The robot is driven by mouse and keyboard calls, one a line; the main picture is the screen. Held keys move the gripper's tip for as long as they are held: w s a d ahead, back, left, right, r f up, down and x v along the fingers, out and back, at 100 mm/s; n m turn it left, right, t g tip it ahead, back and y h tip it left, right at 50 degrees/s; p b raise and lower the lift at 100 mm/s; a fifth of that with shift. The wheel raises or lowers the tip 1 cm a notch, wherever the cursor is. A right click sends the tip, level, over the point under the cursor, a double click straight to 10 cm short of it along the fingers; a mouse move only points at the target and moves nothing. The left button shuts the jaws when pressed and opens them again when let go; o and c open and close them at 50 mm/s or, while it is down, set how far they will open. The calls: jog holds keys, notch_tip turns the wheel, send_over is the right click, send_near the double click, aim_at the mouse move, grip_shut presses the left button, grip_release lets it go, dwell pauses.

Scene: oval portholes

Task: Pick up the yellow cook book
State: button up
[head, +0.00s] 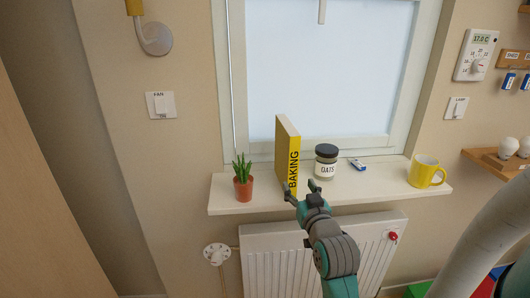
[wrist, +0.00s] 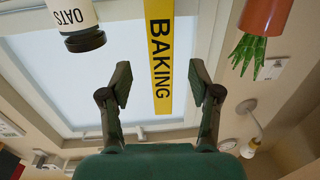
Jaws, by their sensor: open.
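The yellow cook book (head: 288,152), with "BAKING" in black on its spine, stands upright on the white windowsill shelf, spine facing me. My gripper (head: 301,190) is at the front edge of the shelf, just in front of the lower part of the spine. In the wrist view, which is upside down, the book's spine (wrist: 160,45) shows between the two spread fingers of my gripper (wrist: 158,70). The fingers are open and hold nothing. Whether a finger touches the book cannot be told.
A potted plant (head: 243,178) stands left of the book. An oats jar (head: 326,162) stands close on its right. Farther right on the shelf (head: 270,200) are a small blue-and-white item (head: 357,165) and a yellow mug (head: 425,172). A radiator (head: 270,250) is below.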

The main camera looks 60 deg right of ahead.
aim_at(287, 162)
jog(key=shift+w+d+r, duration=0.5)
jog(key=shift+d+r, duration=0.1)
jog(key=shift+d, duration=0.05)
jog(key=shift+f+x, duration=0.1)
jog(key=shift+x, duration=2.5)
jog(key=shift+f+x, duration=0.15)
jog(key=shift+x, duration=2.45)
jog(key=shift+w+a, duration=0.1)
jog(key=shift+r, duration=0.1)
grip_shut()
